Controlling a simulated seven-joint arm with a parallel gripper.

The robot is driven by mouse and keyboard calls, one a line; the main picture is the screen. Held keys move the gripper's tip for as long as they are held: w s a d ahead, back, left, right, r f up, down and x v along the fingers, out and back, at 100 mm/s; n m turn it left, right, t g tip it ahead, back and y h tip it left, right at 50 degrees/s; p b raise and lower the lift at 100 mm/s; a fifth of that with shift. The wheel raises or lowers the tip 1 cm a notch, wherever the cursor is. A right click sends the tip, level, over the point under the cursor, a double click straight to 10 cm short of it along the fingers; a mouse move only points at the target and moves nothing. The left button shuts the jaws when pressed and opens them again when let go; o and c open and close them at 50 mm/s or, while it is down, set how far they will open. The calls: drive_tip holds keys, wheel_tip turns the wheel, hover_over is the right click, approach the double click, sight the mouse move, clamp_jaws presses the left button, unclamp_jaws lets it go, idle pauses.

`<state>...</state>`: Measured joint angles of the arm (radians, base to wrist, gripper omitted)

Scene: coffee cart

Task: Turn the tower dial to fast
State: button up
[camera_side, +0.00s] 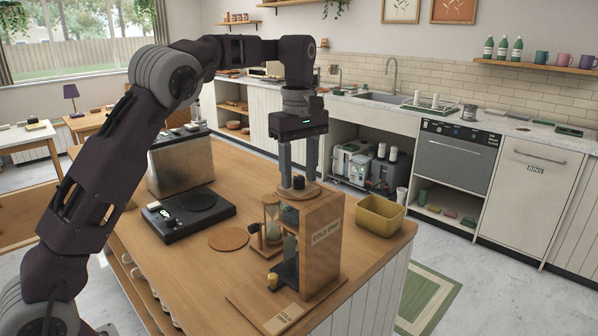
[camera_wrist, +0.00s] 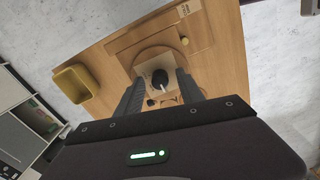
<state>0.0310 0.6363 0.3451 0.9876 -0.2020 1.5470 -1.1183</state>
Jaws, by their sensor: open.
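The tower (camera_side: 325,258) is an upright wooden stand labelled cold drip, near the counter's front right corner. Its dial (camera_side: 298,183) is a small dark knob on the top. In the wrist view the dial (camera_wrist: 159,76) is dark with a pale pointer aimed toward the bottom of the picture. My gripper (camera_side: 298,177) points straight down over the tower top, its two fingers open on either side of the dial. In the wrist view my gripper (camera_wrist: 160,80) has the dial between its fingertips; I cannot tell whether they touch it. No speed markings are readable.
A yellow bin (camera_side: 380,216) stands right of the tower. An hourglass (camera_side: 272,217) stands close on its left. A black scale (camera_side: 188,212), a round wooden mat (camera_side: 229,239) and a metal box (camera_side: 180,163) are farther left. A board with a card (camera_side: 284,318) lies in front.

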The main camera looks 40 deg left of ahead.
clamp_jaws()
drive_tip(key=shift+m, duration=0.3)
drive_tip(key=m, duration=0.4)
drive_tip(key=shift+m, duration=0.3)
drive_tip(key=m, duration=0.4)
drive_tip(key=shift+m, duration=0.3)
drive_tip(key=m, duration=0.3)
drive_tip(key=shift+m, duration=0.3)
drive_tip(key=m, duration=0.3)
drive_tip(key=shift+r+m, duration=0.1)
drive_tip(key=shift+m, duration=0.3)
drive_tip(key=m, duration=0.6)
drive_tip(key=shift+a, duration=0.1)
drive_tip(key=shift+m, duration=0.4)
